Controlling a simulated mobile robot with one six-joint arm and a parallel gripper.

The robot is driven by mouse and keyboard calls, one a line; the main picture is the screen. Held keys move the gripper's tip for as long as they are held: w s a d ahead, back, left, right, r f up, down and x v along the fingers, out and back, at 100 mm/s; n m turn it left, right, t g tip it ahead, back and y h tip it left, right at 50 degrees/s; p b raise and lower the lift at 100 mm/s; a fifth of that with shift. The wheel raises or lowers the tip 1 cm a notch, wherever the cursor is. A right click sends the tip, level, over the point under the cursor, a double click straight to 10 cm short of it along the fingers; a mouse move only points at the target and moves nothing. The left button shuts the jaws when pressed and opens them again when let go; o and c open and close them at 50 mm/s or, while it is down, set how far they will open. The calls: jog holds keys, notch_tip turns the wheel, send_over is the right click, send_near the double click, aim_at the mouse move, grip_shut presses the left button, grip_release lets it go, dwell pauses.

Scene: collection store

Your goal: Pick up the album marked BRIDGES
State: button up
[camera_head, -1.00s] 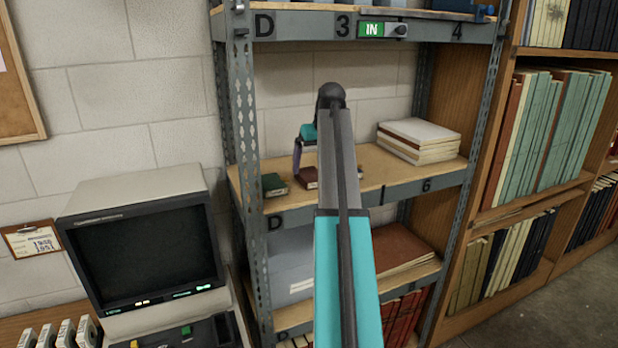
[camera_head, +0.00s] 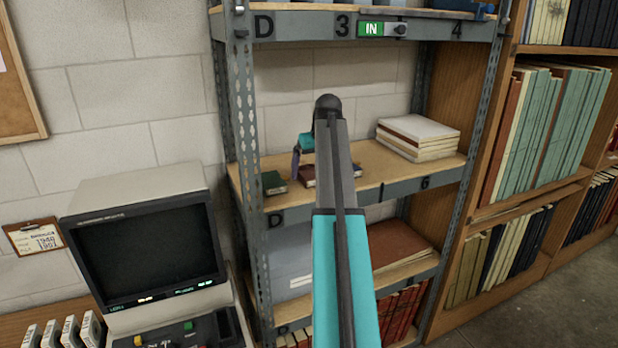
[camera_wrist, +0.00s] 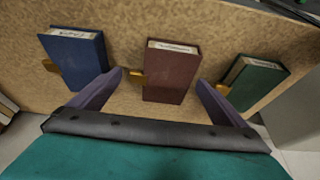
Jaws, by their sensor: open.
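Three small albums lie on the wooden shelf. In the wrist view a maroon album (camera_wrist: 171,72) is in the middle, a blue album (camera_wrist: 77,58) at left and a green album (camera_wrist: 252,82) at right. Their spine labels are too small to read, so I cannot tell which is marked BRIDGES. My gripper (camera_wrist: 160,80) is open, its fingers on either side of the maroon album's near part, with nothing held. In the head view the green album (camera_head: 273,183) and maroon album (camera_head: 307,177) show; my arm hides most of the blue one.
A stack of pale books (camera_head: 418,140) lies on the same shelf at right. A shelf with label plates (camera_head: 300,27) is above, and a steel upright (camera_head: 240,110) stands at left. A monitor (camera_head: 145,245) is at lower left.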

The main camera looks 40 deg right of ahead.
aim_at(311, 169)
jog(key=c, duration=1.3)
jog(key=shift+r, duration=0.1)
jog(key=shift+r+b, duration=1.25)
jog(key=shift+r, duration=0.35)
jog(key=s+a+b, duration=0.2)
jog(key=s+a, duration=0.1)
jog(key=s, duration=0.1)
jog(key=s+a+r+b, duration=0.1)
jog(key=s+a+b, duration=0.1)
jog(key=s+a, duration=0.2)
jog(key=s+a+b, duration=0.1)
jog(key=s+a, duration=0.2)
jog(key=s, duration=0.1)
jog(key=shift+a+r+b, duration=0.3)
jog(key=shift+b, duration=0.1)
